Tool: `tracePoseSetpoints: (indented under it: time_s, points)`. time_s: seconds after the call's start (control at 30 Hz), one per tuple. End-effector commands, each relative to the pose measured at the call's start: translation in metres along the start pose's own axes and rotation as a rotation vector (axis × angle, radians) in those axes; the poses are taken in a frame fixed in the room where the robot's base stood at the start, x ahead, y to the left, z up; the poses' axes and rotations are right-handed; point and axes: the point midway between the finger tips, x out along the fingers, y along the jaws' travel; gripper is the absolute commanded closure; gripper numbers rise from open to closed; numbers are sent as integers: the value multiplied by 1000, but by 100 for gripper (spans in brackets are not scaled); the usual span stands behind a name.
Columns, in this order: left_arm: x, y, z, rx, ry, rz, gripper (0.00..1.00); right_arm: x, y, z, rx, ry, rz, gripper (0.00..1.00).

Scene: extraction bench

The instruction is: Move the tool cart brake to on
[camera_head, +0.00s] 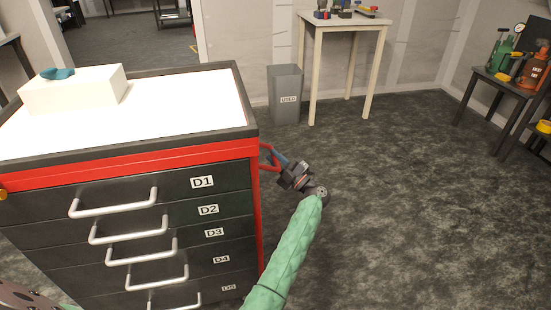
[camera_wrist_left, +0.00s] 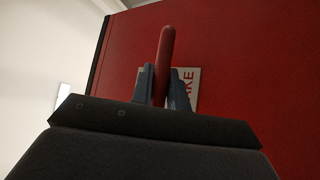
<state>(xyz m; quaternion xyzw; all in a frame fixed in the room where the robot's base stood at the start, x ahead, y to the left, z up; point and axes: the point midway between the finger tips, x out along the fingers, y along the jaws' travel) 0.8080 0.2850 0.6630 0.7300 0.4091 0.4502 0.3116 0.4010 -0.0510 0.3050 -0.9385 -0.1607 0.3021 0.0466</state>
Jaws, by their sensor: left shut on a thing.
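The tool cart (camera_head: 255,205) stands at the left in the head view, with a red body, dark drawers and a white top. Its red brake lever (camera_head: 267,148) sticks out from the right side of the cart. My left gripper (camera_head: 280,163) is beside that side, shut on the lever. In the left wrist view the red lever (camera_wrist_left: 167,45) stands up between the two fingers, its rounded tip above them. A white label (camera_wrist_left: 188,80) on the red panel behind is partly hidden, with "AKE" readable. My right gripper is not in view.
A white box (camera_head: 70,92) with a teal item lies on the cart top. A grey bin (camera_head: 285,95) and a pale table (camera_head: 345,23) stand behind. A dark bench (camera_head: 490,80) with bottles is at the far right. The floor right of the cart is clear.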

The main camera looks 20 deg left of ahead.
Motion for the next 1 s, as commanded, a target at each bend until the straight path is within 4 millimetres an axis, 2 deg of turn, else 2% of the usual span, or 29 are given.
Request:
tracePoseSetpoints:
  time_s: [0.3,0.33,0.43,0.77,1.0]
  points:
    - [-3,-4,1,4,-3,-2,100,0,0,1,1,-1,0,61]
    - [-3,-4,1,4,-3,-2,80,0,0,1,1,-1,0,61]
    - [-2,-3,1,4,-2,-2,62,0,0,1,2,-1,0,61]
    - [-1,-1,0,-5,-1,-7,62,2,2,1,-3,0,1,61]
    - [0,9,0,-97,1,-95,62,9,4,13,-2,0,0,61]
